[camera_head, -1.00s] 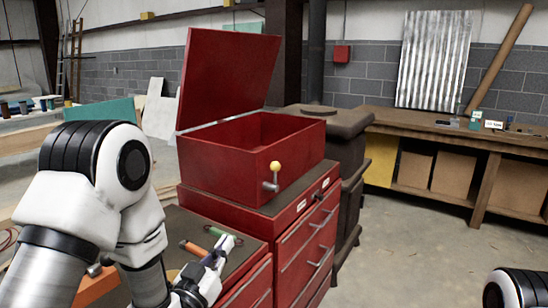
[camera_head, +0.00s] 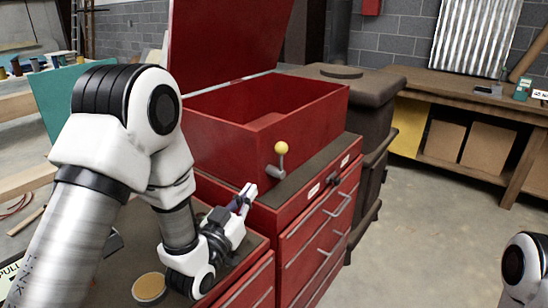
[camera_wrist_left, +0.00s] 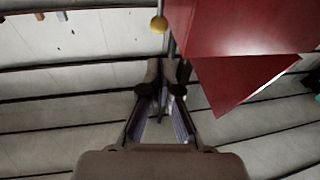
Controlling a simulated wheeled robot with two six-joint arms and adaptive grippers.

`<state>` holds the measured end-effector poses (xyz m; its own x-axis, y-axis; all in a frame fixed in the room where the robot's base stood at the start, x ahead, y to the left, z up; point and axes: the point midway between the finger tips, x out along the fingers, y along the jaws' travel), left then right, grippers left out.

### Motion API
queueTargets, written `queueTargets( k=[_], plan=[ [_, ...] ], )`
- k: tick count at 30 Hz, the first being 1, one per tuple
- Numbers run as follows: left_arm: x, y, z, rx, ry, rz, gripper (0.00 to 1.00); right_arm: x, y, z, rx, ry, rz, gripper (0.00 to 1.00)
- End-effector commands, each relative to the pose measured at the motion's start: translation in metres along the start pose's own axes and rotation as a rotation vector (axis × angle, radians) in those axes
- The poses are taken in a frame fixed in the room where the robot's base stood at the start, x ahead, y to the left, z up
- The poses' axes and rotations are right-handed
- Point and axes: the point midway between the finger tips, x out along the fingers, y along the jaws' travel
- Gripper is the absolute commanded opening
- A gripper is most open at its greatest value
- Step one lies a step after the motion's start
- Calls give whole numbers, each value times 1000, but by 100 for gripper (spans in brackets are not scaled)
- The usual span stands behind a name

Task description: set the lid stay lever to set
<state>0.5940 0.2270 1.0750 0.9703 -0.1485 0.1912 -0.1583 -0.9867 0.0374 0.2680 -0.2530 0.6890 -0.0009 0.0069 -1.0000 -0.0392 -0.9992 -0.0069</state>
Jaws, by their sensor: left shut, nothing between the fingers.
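The lid stay lever (camera_head: 282,161) is a short metal arm with a yellow ball knob (camera_head: 281,147) on the front of the red box (camera_head: 220,132). It points up from its pivot, and the box's lid (camera_head: 225,40) stands open. In the left wrist view the knob (camera_wrist_left: 158,25) shows at the top, just left of the red box (camera_wrist_left: 245,25). My left gripper (camera_head: 248,190) is shut and empty, a little left of and below the lever, apart from it in the head view. Its fingers also show in the left wrist view (camera_wrist_left: 162,70). My right gripper is out of view.
The box stands on a red drawer cabinet (camera_head: 318,215) with protruding handles. A round tin (camera_head: 149,288) sits on the lower top in front. A dark stove-like body (camera_head: 375,100) is behind right, and a wooden bench (camera_head: 470,105) is farther back.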

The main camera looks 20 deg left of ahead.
Motion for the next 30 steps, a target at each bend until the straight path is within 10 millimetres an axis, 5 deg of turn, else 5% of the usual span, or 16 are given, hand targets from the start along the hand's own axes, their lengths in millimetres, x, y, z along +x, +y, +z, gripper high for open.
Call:
queueTargets(
  k=[18,30],
  plan=[
    [120,0,-3,0,1,0,0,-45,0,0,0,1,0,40],
    [132,0,0,0,0,0,0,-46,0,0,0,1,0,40]
  ],
)
